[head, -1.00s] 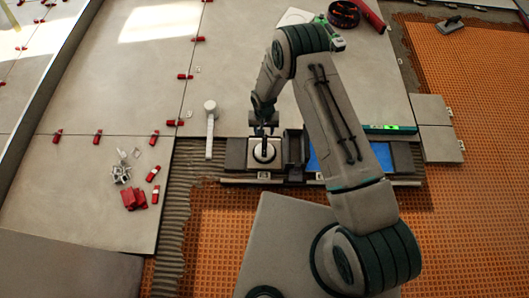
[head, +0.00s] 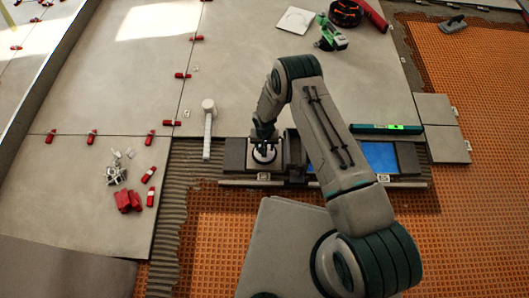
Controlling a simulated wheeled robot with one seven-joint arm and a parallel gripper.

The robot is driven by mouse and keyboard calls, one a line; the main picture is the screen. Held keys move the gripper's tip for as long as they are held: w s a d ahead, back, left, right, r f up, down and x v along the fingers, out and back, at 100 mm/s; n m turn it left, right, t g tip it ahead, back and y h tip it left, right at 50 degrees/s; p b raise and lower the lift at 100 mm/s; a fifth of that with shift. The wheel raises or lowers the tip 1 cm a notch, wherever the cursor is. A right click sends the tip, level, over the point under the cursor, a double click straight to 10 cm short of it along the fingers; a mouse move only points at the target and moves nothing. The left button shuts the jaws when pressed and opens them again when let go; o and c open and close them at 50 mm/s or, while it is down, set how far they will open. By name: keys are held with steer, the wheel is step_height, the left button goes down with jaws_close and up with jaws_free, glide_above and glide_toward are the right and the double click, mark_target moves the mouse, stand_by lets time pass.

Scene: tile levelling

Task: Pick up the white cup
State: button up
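A small round white thing (head: 264,155), which may be the white cup, sits on a pale square plate at the left part of a dark tray (head: 236,155). My gripper (head: 264,146) points down right over it and hides part of it. The fingertips are at or just above its top. The fingers are small and dark here, so I cannot tell whether they are open or shut on it.
A white mallet (head: 207,130) lies left of the tray. A blue panel (head: 379,156) and a green level (head: 385,128) are at the right. Red wedges (head: 128,200) and clips lie on tiles at the left. A green power tool (head: 330,36) lies at the back.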

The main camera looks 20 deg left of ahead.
jaws_close()
steer(key=shift+r, duration=0.1)
step_height(320, 180, up, 17)
steer(key=p, duration=0.8)
stand_by(0.3)
